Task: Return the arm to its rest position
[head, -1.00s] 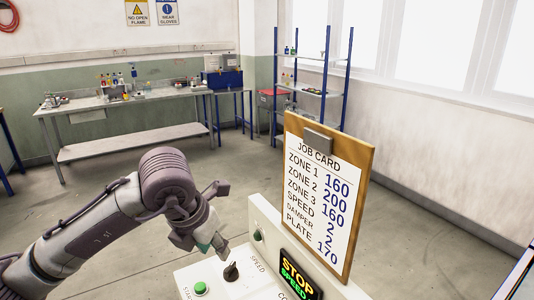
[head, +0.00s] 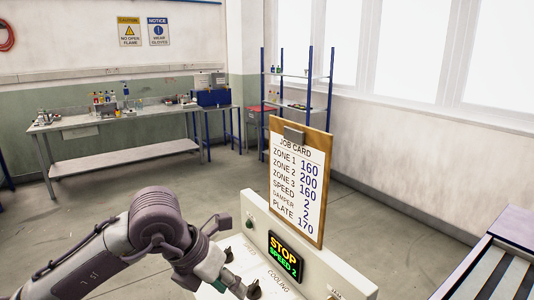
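My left arm comes in from the lower left. Its gripper (head: 231,282) points down at the front of the white control panel (head: 345,278), close to a dark knob (head: 254,289) beside the label COOLING. I cannot tell whether the fingers are open or shut, or whether they touch the knob. A lit display (head: 285,257) reads STOP and SPEED 2. My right gripper is not in view.
A job card on a wooden clipboard (head: 317,226) stands up behind the panel. A dark-framed machine with pale slats (head: 490,275) is at lower right. A workbench (head: 122,118) and blue-posted shelf (head: 300,107) stand far back. The floor between is clear.

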